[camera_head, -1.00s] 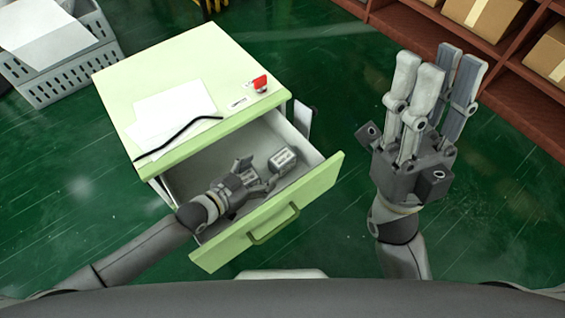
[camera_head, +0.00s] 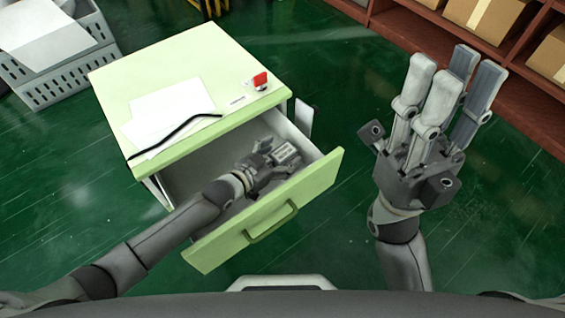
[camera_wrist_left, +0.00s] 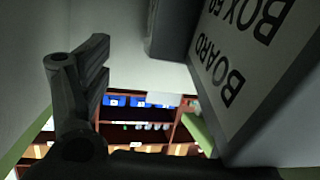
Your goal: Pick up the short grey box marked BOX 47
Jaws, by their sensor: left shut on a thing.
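A small grey box (camera_head: 287,154) with a white label sits at the right end of the open drawer (camera_head: 263,226). My left gripper (camera_head: 272,157) is inside the drawer, shut on this box from its left side. In the left wrist view the box (camera_wrist_left: 250,75) fills the right side. One finger (camera_wrist_left: 80,85) shows at the left there. My right gripper (camera_head: 437,90) is raised and empty at the right, with its fingers pointing up and spread apart.
The pale green cabinet (camera_head: 190,65) carries white papers (camera_head: 170,105), a black strip and a red button (camera_head: 261,81). A grey crate (camera_head: 60,78) stands at the upper left. Shelves with cardboard boxes (camera_head: 490,15) stand at the upper right.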

